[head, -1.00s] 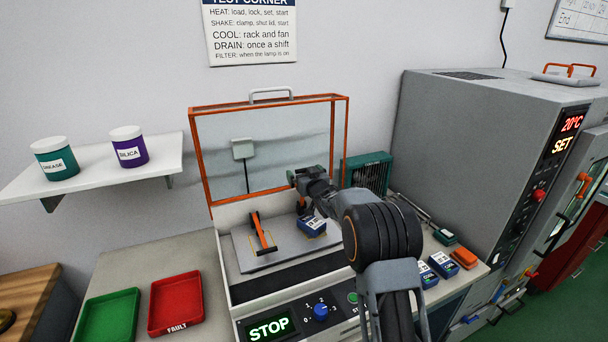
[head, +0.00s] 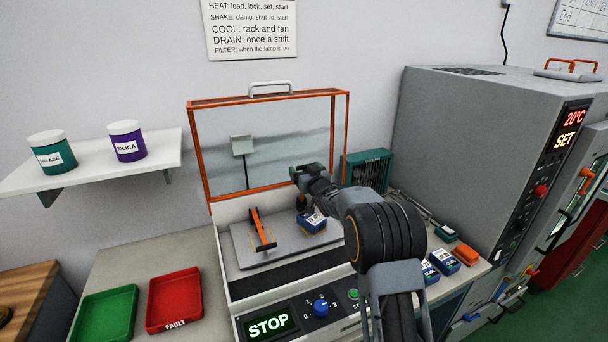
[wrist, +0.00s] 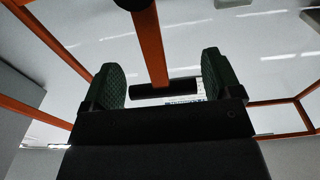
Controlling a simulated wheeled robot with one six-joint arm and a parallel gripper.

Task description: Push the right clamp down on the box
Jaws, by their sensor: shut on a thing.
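The box (head: 312,222), blue with a white label, sits on the grey plate (head: 246,256) of the shaker. The right clamp, an orange arm (wrist: 150,45) with a black crossbar handle (wrist: 163,89), shows in the wrist view. The handle lies between the two green pads of my gripper (wrist: 165,88), which is shut on it. In the head view my gripper (head: 308,171) is above and behind the box, and it and my arm hide most of this clamp. The left clamp (head: 261,230), orange with a black handle, is left of the box.
The orange-framed clear lid (head: 268,97) stands open behind the plate. The front panel (head: 292,321) reads STOP. A green tray (head: 105,315) and a red tray (head: 174,300) lie left. More blue boxes (head: 444,262) lie right, near the grey oven (head: 480,150).

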